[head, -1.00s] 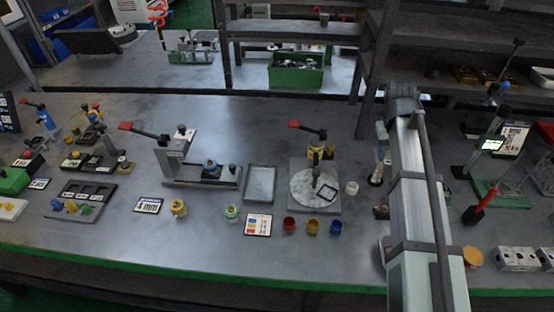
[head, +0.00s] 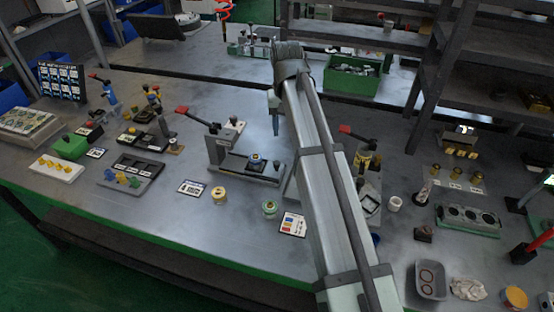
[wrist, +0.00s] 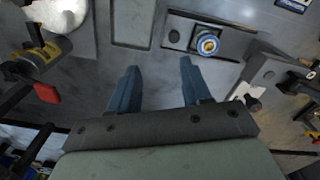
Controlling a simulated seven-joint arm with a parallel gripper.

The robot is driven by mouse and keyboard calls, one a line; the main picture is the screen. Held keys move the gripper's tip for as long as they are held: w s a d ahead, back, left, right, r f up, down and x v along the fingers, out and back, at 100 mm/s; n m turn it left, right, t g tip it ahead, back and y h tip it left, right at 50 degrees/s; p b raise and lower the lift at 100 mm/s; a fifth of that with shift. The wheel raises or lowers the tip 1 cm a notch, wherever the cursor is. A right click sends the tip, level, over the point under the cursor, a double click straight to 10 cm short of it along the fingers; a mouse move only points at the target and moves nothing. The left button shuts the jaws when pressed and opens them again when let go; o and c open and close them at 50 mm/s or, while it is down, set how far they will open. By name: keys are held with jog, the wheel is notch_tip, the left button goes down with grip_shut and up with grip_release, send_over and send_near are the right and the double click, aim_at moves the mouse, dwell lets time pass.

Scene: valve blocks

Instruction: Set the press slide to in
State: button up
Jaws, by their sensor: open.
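The press (head: 222,145) is a grey frame with a red-handled lever (head: 185,111), standing left of my arm in the head view. Its slide on the low base (head: 262,178) carries a round blue and yellow part (head: 254,159). In the wrist view the blue and yellow part (wrist: 208,44) sits on the slide rail (wrist: 184,33) at upper right, with the press frame (wrist: 262,76) beside it. My gripper (wrist: 158,66) is open and empty, its two blue fingers apart above the table beside the press base. In the head view one blue finger (head: 275,120) shows behind the press.
A shallow grey tray (wrist: 132,22) lies beside the press. A second fixture with a yellow cylinder (wrist: 42,52) and a red handle (wrist: 46,93) stands left in the wrist view. A yellow pot (head: 219,195) and a green-topped pot (head: 270,208) stand in front of the press.

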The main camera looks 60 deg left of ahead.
aim_at(277, 163)
jog(key=f, duration=0.4)
jog(key=s+a+f, duration=0.1)
jog(key=f, duration=0.4)
jog(key=s+f, duration=0.1)
jog(key=f, duration=0.3)
jog(key=shift+a+f, duration=0.15)
jog(key=shift+f, duration=0.05)
grip_shut()
dwell(0.4)
